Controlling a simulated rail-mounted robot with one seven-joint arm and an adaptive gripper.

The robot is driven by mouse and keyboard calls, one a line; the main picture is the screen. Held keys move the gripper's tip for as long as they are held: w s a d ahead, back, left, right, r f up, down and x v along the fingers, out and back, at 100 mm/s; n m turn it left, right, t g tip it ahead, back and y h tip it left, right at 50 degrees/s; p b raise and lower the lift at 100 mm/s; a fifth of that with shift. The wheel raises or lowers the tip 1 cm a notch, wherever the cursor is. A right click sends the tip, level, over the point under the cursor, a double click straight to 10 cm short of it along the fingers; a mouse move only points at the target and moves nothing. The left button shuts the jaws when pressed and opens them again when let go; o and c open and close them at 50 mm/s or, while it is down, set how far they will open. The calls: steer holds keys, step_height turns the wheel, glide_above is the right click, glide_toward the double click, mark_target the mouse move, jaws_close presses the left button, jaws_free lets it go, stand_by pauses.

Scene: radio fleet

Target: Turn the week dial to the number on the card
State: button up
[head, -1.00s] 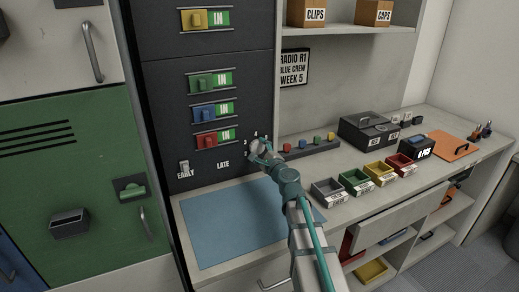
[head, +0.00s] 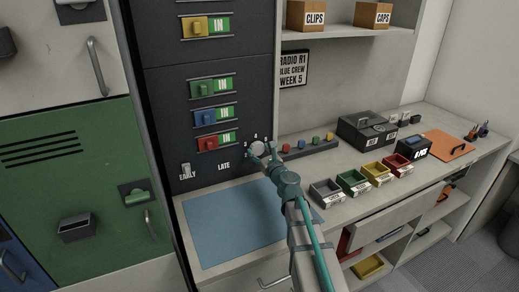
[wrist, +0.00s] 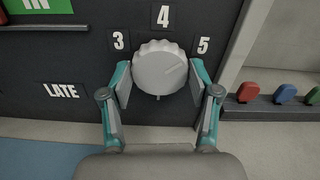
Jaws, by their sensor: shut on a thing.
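The card (head: 293,70) on the back panel reads RADIO R1, BLUE CREW, WEEK 5. The week dial is a round, pale, ridged knob (wrist: 158,66) on the dark panel; it also shows in the head view (head: 258,148). The numbers 3 (wrist: 119,40), 4 (wrist: 163,16) and 5 (wrist: 204,45) stand around it. My gripper (wrist: 160,78) is shut on the dial, one finger at each side. It also shows in the head view (head: 262,152).
Sliders in yellow, green, blue and red (head: 207,144) sit on the panel above left. A rail with coloured pegs (head: 312,146) lies just right of the dial. Small bins (head: 327,192) stand on the counter. A blue mat (head: 235,225) lies below.

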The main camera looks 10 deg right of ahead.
steer(key=shift+m+p, duration=0.35)
steer(key=shift+m, duration=0.55)
steer(key=o, duration=1.2)
steer(key=shift+c, duration=0.2)
steer(key=shift+s, duration=0.1)
steer(key=v, duration=1.2)
